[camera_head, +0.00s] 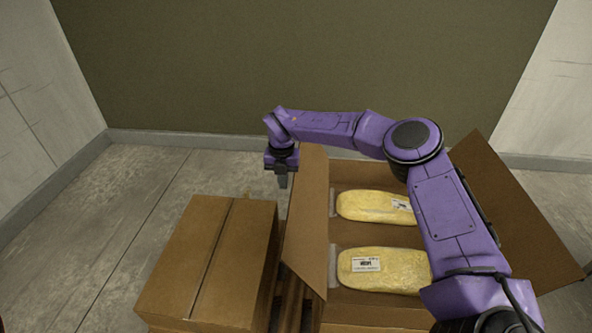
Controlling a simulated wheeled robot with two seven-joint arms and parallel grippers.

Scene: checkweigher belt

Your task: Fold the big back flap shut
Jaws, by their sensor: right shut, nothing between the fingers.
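An open cardboard box (376,309) stands at the right with two yellow packs (375,207) (384,270) inside, each with a white label. A tall flap (307,219) stands raised along its left side. Another big flap (515,220) leans outward on the right side, partly behind my right arm. I cannot tell which one is called the back flap; the far edge of the box is partly hidden by my arm. My right gripper (283,181) is shut and empty, pointing down just left of the far end of the left flap. My left gripper is out of view.
A closed, taped cardboard box (213,258) stands left of the open box, with a narrow gap between them. A wooden slatted support shows low in that gap. Bare floor (110,215) lies to the left, and a dark olive wall (300,60) is behind.

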